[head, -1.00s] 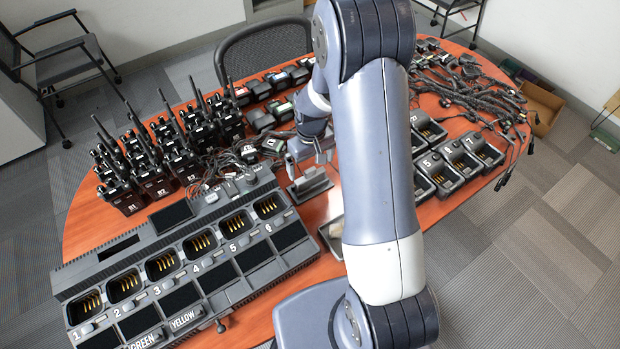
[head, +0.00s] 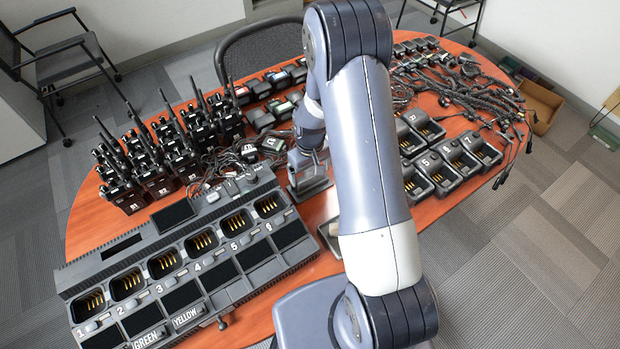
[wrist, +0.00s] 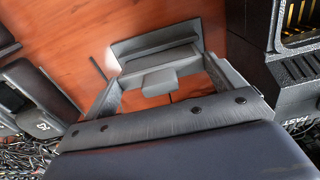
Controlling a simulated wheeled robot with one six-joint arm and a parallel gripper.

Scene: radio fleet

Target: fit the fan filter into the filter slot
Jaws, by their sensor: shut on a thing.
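My gripper (head: 306,174) is over the table, just right of the large charger's far end. In the wrist view its two fingers (wrist: 160,82) are shut on a grey flat piece with a raised bar and a small tab, the fan filter (wrist: 155,47). In the head view the filter (head: 314,188) hangs low under the gripper; whether it touches the table is unclear. The large grey charger (head: 205,222) has a row of charging bays and several black panels. A dark recessed opening (head: 118,248) is on its back left top, possibly the filter slot; I cannot tell for sure.
Radios (head: 165,150) stand upright behind the charger. Loose cables (head: 212,180) lie near its far end. Single chargers (head: 440,160) and piled cords (head: 460,85) fill the table's right. A shallow tray (head: 331,234) is partly behind my arm. Some bare orange table (head: 330,205) shows near the gripper.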

